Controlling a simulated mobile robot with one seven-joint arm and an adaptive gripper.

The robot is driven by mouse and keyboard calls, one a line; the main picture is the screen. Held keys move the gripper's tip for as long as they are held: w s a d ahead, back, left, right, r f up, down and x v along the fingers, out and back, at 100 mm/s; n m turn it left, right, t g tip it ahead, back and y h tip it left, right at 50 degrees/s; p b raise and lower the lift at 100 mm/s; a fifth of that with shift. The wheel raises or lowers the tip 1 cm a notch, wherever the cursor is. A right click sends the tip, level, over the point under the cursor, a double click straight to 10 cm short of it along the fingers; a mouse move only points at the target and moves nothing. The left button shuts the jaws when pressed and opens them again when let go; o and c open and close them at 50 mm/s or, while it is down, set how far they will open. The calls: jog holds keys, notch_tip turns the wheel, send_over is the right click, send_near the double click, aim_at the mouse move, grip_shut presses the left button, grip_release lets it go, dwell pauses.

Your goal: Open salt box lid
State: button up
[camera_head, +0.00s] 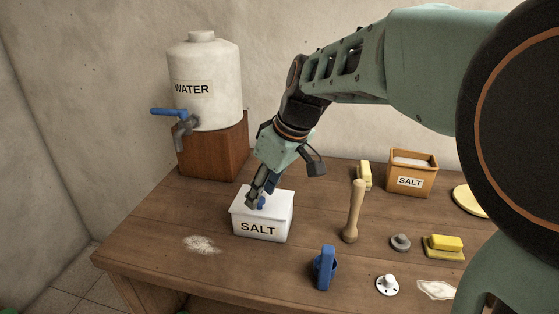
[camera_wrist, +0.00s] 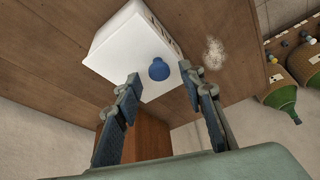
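The white salt box (camera_head: 262,222) stands on the wooden table with its flat lid (camera_head: 274,198) closed and "SALT" on its front. A blue knob (camera_head: 261,203) sits on the lid. In the wrist view the box (camera_wrist: 128,50) shows from above, with the round blue knob (camera_wrist: 159,69) between my fingertips in the picture. My gripper (camera_head: 255,200) points down at the lid. In the wrist view its fingers (camera_wrist: 161,76) are spread, with a gap on each side of the knob. I cannot tell how far above the lid the fingertips are.
A white water tank (camera_head: 208,100) with a blue tap stands on a wooden block (camera_head: 215,152) behind the box. A wooden pestle (camera_head: 354,212), a blue object (camera_head: 324,268) and a wooden salt container (camera_head: 411,182) are to the right. Spilled salt (camera_head: 201,244) lies left of the box.

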jog(key=shift+w+a+f, duration=0.1)
jog(key=shift+a+f, duration=0.05)
jog(key=shift+f, duration=0.35)
grip_shut()
